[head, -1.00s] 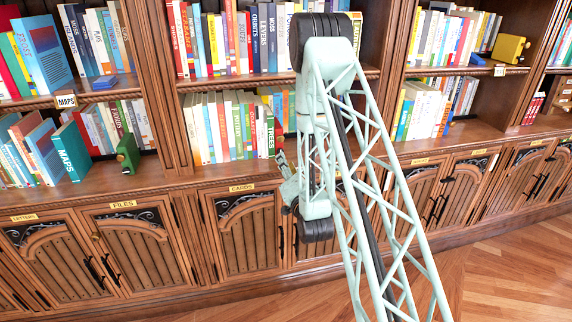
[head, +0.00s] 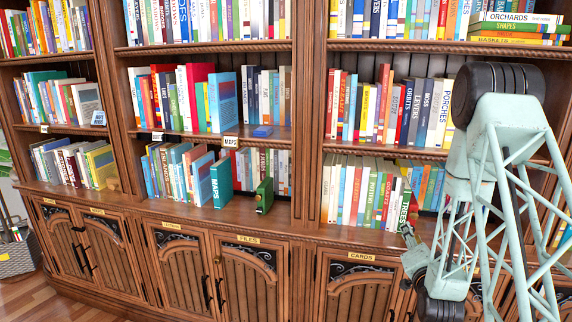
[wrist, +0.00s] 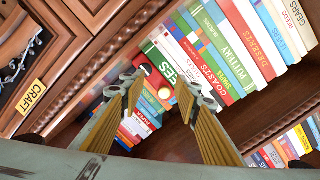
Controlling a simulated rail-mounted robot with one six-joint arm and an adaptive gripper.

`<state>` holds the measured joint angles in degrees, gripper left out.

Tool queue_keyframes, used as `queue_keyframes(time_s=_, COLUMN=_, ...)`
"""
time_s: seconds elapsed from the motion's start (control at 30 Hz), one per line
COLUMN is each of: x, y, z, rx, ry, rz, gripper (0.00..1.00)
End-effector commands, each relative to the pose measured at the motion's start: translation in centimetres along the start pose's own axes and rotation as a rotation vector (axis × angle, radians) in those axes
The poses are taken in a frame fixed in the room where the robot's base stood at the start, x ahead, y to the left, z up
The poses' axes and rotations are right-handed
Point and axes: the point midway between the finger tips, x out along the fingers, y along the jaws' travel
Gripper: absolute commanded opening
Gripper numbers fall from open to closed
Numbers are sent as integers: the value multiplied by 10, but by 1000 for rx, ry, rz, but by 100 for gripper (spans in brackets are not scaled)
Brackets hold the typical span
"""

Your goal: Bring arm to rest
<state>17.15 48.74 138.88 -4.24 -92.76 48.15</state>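My arm (head: 500,150) is folded at the right of the head view, in front of the shelves. My gripper (head: 407,236) is low, by the green book marked TREES (head: 403,210) at the end of a row on the lower shelf. In the wrist view my gripper (wrist: 160,84) has its two yellow-padded fingers apart. The spine of the TREES book (wrist: 165,68) shows between and beyond the fingertips. I see nothing clamped between the pads. Whether a finger touches the book cannot be told.
The lower shelf row of books (head: 360,190) stands just left of my gripper. Cabinet doors marked CARDS (head: 355,285) are below. A green bookend (head: 264,196) and a teal MAPS book (head: 221,183) stand farther left. A basket (head: 18,258) is on the floor at far left.

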Motion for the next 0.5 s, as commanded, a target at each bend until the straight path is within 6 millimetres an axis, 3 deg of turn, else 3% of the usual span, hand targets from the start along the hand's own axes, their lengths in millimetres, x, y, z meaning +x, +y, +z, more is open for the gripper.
queue_keyframes(time_s=0.5, x=-8, y=-50, z=-9, rx=-113, ry=-111, rz=75, gripper=30)
